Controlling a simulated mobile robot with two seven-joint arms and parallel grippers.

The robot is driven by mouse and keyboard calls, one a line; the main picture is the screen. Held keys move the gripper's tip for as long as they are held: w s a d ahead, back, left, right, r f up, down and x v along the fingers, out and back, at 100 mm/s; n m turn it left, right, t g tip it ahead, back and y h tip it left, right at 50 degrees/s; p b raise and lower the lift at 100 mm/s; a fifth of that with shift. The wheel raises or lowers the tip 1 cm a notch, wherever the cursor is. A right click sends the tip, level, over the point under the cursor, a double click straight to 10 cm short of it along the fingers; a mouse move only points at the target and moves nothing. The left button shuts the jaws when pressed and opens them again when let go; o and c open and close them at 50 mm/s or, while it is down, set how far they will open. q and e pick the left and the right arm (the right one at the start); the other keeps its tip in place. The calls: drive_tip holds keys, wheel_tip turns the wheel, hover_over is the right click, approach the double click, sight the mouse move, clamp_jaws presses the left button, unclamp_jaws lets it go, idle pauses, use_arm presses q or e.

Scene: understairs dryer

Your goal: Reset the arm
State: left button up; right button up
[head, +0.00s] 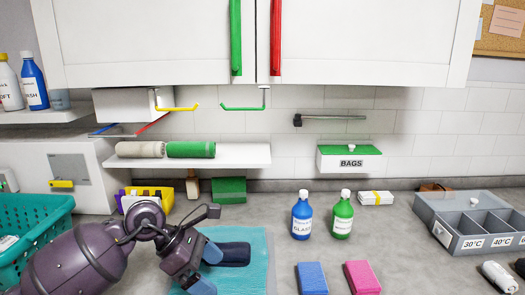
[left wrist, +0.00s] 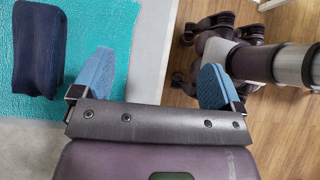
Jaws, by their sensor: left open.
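My left gripper (head: 200,256) reaches in from the left over the counter in the head view, near the left part of a teal towel (head: 255,283). Its blue finger pads stand wide apart with nothing between them in the left wrist view (left wrist: 155,82). A folded navy cloth (head: 236,255) lies on the towel, just right of the gripper. It also shows in the left wrist view (left wrist: 38,48), outside the left finger. My right gripper is not seen.
A teal basket (head: 30,228) stands at left. A blue bottle (head: 302,217) and green bottle (head: 342,217) stand mid-counter, behind blue (head: 312,278) and pink (head: 362,277) blocks. A grey divided tray (head: 445,240) is at right. A shelf (head: 240,156) and cabinets (head: 150,40) hang above.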

use_arm(q)
drive_tip(key=s+d+r+n+t+h, duration=0.45)
drive_tip(key=r+n+t+h, duration=0.2)
drive_tip(key=n+h, duration=0.4)
drive_tip(key=w+a+f+n+t+y, duration=0.1)
drive_tip(key=a+n+t+y, duration=0.55)
drive_tip(key=n, duration=0.55)
drive_tip(key=w+a+f+n+t+y, duration=0.1)
drive_tip(key=a+n+t+y, duration=0.6)
drive_tip(key=n, duration=0.5)
drive_tip(key=s+a+f+n+g+y, duration=0.3)
drive_tip(key=s+a+f+n+y, duration=0.15)
drive_tip(key=f+n+y, duration=0.35)
drive_tip(key=s+a+f+n+g+h, duration=0.1)
drive_tip(key=s+a+f+n+g, duration=0.1)
drive_tip(key=s+f+n+g, duration=0.65)
drive_tip(key=s+a+f+n+g+h, duration=0.15)
drive_tip(key=s+f+g, duration=0.4)
drive_tip(key=s, duration=0.85)
drive_tip(key=w+f+t, duration=0.7)
drive_tip(key=f+t, duration=0.1)
drive_tip(key=f, duration=0.2)
drive_tip(key=shift+w+f+t, duration=0.3)
drive_tip(key=shift+w+f, duration=0.05)
drive_tip(key=shift+w, duration=0.05)
